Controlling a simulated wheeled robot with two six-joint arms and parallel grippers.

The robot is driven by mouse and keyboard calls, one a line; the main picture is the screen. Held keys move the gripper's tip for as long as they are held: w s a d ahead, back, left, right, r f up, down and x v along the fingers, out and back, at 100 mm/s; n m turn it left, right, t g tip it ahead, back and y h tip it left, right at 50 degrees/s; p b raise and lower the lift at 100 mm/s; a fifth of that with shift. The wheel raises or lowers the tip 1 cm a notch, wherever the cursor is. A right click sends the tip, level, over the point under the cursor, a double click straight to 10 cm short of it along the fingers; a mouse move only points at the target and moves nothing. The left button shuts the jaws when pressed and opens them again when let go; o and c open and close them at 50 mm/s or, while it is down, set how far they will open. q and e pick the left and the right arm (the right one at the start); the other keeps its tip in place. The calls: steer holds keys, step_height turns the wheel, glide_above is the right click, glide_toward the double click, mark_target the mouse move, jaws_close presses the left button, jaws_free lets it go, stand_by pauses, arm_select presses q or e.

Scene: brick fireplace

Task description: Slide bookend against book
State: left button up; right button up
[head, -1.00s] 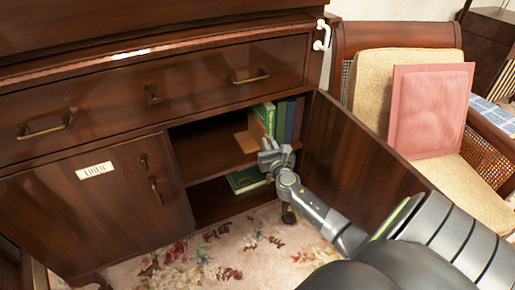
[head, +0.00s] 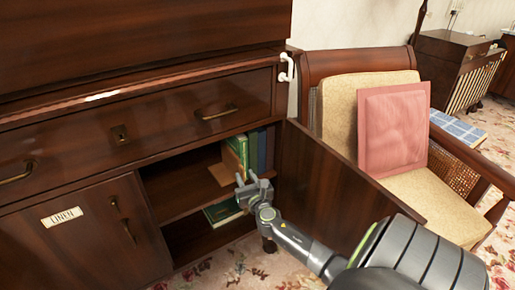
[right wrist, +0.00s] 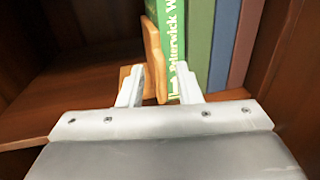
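The wooden bookend (head: 223,174) stands on the upper shelf inside the open cabinet. Its upright plate (right wrist: 154,58) is close along the left side of a green book (head: 237,148); I cannot tell whether they touch. The green book (right wrist: 173,30) has white lettering on its spine. My right gripper (head: 254,182) is in front of the shelf opening. In the right wrist view its fingers (right wrist: 160,84) are apart, with the bookend's front edge and the book's lower spine showing between them; nothing appears clamped. My left gripper is out of view.
Another green book (head: 222,211) lies on the lower shelf. The open cabinet door (head: 325,185) is right of my gripper. The shelf left of the bookend is clear.

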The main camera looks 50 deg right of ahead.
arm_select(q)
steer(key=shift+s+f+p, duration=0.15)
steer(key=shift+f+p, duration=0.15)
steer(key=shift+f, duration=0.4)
arm_select(e)
steer(key=v, duration=1.5)
steer(key=shift+s, duration=0.3)
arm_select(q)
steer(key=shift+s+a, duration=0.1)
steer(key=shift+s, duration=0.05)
arm_select(e)
steer(key=shift+r, duration=0.1)
